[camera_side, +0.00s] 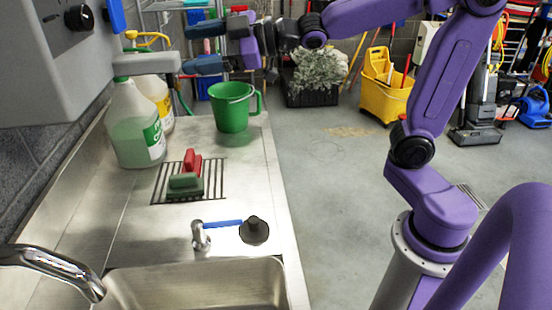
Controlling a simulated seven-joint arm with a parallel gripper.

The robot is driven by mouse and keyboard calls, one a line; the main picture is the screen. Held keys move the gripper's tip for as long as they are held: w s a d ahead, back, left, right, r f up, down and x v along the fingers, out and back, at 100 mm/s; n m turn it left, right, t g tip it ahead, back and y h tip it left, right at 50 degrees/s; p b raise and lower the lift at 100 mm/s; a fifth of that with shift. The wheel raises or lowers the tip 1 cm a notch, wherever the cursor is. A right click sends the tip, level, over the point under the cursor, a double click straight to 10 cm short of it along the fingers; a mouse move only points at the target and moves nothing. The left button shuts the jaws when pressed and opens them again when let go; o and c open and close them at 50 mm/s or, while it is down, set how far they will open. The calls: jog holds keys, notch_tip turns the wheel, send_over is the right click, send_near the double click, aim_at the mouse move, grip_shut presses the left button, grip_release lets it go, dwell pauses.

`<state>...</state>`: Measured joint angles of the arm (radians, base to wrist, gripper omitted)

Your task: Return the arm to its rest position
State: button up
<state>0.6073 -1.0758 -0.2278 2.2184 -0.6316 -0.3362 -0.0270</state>
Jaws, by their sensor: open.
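My gripper (187,47) is high at the upper left, above the far part of the counter. Its two fingers point left and stand apart, with nothing seen between them. A red buffer pad (192,164) and a green buffer pad (186,184) lie on the dark slatted rack (214,190) on the steel counter, well below my gripper. A pale grey block (146,64) shows just left of the lower finger, over the bottle tops; I cannot tell whether it touches the finger or what it rests on.
Large jugs (135,130) stand by the left wall. A green bucket (231,108) stands at the counter's far end. A sink (200,288), a chrome faucet (60,262) and a black stopper (254,231) are near the front.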

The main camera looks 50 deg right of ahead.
jog(key=s+d+f+m+g+h, duration=0.3)
jog(key=s+f+g+h, duration=0.5)
jog(key=s+f, duration=1.1)
jog(key=s+d+f+g, duration=0.1)
jog(key=s+d+g, duration=0.1)
jog(key=s, duration=0.3)
jog(key=s+d+f+n+g+h, duration=0.1)
jog(key=s+d+f+g, duration=0.1)
jog(key=s, duration=0.3)
jog(key=shift+s+d+f+g+h, duration=0.2)
jog(key=shift+d+g+h, duration=0.15)
jog(key=shift+d, duration=0.55)
